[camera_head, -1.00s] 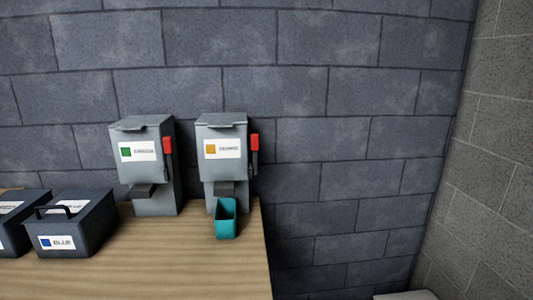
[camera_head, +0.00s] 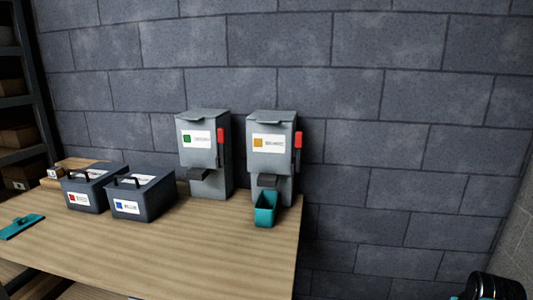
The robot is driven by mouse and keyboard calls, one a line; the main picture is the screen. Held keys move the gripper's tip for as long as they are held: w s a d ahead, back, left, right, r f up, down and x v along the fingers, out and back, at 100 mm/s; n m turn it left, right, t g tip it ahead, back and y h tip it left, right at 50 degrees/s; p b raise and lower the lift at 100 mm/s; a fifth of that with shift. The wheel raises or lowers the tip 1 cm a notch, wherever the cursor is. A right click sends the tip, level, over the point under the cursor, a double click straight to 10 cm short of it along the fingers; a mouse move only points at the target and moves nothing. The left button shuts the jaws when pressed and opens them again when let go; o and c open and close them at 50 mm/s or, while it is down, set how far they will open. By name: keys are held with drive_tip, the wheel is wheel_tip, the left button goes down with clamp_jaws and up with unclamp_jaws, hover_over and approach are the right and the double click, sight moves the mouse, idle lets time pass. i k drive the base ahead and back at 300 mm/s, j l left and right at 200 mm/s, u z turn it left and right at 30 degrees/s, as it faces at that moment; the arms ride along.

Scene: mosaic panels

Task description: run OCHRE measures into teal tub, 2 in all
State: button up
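The dispenser with the ochre-coloured square on its label (camera_head: 270,142) stands at the right end of the wooden table, against the wall. Its label text is too blurred to read surely. A red lever (camera_head: 298,140) is on its right side, and a dark spout juts from its lower front. The teal tub (camera_head: 265,208) stands upright under and in front of this spout, near the table's right edge. Its inside floor is hidden, so I cannot tell what it holds. My gripper's fingers do not show.
A matching dispenser with a green label (camera_head: 203,140) stands just left. Red-label (camera_head: 85,195) and blue-label (camera_head: 135,197) boxes sit further left, with a teal flat tool (camera_head: 19,227) at far left. The table front (camera_head: 215,250) is clear. A dark rounded part shows bottom right.

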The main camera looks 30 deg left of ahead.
sight(299, 135)
drive_tip(key=i+l+u, duration=0.15)
drive_tip(key=u, duration=0.25)
drive_tip(key=i+l+u, duration=0.1)
drive_tip(key=u, duration=0.25)
drive_tip(key=l+u, duration=0.4)
drive_tip(key=i+l+u, duration=0.1)
drive_tip(key=u, duration=0.3)
drive_tip(key=l, duration=0.1)
